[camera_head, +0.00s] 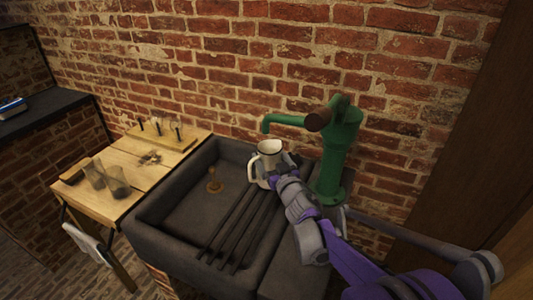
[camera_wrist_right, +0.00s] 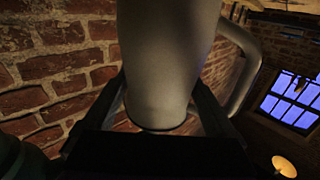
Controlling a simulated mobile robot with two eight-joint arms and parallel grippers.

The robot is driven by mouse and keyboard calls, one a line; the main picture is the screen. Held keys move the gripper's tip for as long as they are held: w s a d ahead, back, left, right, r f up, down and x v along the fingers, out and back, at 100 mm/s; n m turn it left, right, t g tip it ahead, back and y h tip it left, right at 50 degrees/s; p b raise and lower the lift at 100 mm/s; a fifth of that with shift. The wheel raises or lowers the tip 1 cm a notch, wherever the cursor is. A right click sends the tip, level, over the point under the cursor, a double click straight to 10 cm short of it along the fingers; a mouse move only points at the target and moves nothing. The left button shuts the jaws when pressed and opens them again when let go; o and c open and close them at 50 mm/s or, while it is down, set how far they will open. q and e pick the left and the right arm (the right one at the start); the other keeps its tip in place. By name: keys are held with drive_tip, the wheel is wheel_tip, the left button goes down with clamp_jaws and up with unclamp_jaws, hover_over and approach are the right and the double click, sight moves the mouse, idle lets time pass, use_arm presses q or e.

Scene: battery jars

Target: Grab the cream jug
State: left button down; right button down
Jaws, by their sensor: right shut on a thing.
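The cream jug (camera_head: 266,163) stands upright under the spout of the green pump, over the right part of the sink. Its handle points to the left in the head view. My right gripper (camera_head: 277,182) is shut on the jug from the near right side. In the right wrist view the jug (camera_wrist_right: 165,60) fills the middle, between the two fingers (camera_wrist_right: 160,110), with its handle at the right. I cannot tell whether the jug's base rests on the bars or is lifted. My left gripper is in neither view.
The green pump (camera_head: 336,155) stands close behind the jug and my right arm. The dark sink (camera_head: 180,210) has several bars (camera_head: 240,225) across it and a brass piece (camera_head: 214,183) inside. A wooden table (camera_head: 115,200) with glass jars (camera_head: 117,182) is at left.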

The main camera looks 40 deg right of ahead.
drive_tip(key=v, duration=1.4)
drive_tip(key=shift+s+p, duration=0.4)
drive_tip(key=shift+p, duration=0.05)
